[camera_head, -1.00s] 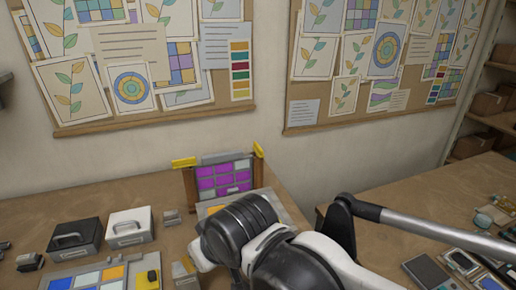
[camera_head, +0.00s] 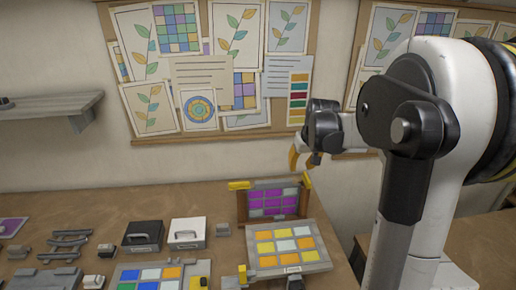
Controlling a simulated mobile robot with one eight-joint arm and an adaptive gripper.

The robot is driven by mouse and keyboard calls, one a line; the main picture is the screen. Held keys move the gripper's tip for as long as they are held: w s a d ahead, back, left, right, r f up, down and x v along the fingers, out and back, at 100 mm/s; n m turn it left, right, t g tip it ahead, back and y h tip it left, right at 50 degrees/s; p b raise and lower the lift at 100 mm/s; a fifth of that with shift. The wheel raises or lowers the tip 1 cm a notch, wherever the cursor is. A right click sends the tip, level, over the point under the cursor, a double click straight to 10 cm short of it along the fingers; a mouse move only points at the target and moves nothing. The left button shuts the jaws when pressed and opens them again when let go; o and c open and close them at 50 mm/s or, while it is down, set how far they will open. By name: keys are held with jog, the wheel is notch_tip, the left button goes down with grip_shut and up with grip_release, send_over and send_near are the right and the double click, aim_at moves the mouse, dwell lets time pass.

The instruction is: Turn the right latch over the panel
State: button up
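The panel (camera_head: 262,209), with purple and grey squares, stands upright in a wooden frame at the back of the table. The right latch (camera_head: 306,180) is a small yellow piece at the frame's top right corner, tilted upward and not lying across the panel. The left latch (camera_head: 240,185) is yellow and lies level along the top left. My gripper (camera_head: 304,161) is dark with yellow fingers. It shows in front of the wall, above the right latch in the picture, apart from it. Its opening is too small and side-on to judge.
A tilted board with orange and pale squares (camera_head: 286,246) stands in front of the panel. Black (camera_head: 142,236) and white (camera_head: 187,233) cases sit to the left. A grey shelf (camera_head: 50,118) is on the left wall. My arm hides much of the right side.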

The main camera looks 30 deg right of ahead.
jog(key=p, duration=0.1)
send_near(307, 177)
jog(key=shift+m, duration=0.3)
jog(key=x, duration=0.9)
jog(key=shift+f+b, duration=0.35)
jog(key=shift+b, duration=0.05)
grip_shut()
